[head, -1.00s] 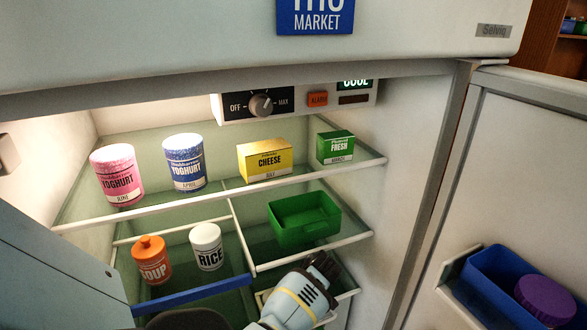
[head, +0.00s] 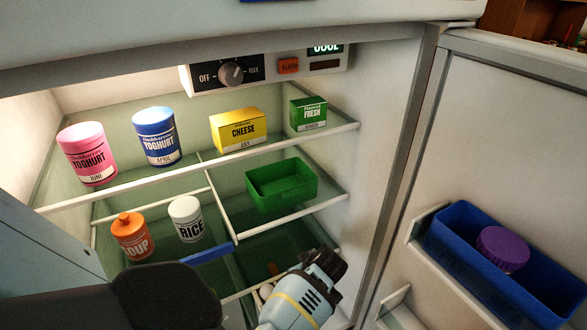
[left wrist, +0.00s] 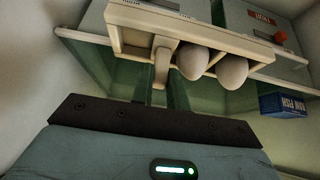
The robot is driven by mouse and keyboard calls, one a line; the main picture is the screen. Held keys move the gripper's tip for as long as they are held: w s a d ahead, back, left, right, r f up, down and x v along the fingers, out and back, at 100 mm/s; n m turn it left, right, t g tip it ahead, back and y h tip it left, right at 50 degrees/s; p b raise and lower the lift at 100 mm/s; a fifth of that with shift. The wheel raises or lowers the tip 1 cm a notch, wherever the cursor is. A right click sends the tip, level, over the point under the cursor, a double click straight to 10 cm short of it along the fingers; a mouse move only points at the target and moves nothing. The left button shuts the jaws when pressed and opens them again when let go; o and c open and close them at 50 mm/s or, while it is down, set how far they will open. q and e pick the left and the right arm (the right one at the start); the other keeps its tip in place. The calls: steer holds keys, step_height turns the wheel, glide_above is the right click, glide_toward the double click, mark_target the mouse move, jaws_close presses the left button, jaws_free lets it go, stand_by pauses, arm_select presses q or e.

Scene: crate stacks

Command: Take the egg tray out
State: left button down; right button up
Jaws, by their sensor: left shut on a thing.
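The egg tray (left wrist: 130,32) is cream, with white eggs (left wrist: 213,66) in it; it fills the upper part of the left wrist view. My left gripper (left wrist: 162,84) is shut on the tray at its downward tab. In the head view my left gripper (head: 326,264) is low in the fridge, below the green bin. There an egg (head: 265,292) shows just left of my wrist, and my arm hides most of the tray. My right gripper is in neither view.
Yoghurt pots (head: 155,137) and a cheese box (head: 238,130) stand higher. The open door (head: 500,140) carries a blue bin (head: 470,262) on the right.

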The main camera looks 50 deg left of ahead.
arm_select(q)
steer(key=s+d, duration=0.2)
steer(key=d, duration=0.4)
steer(key=shift+d, duration=0.35)
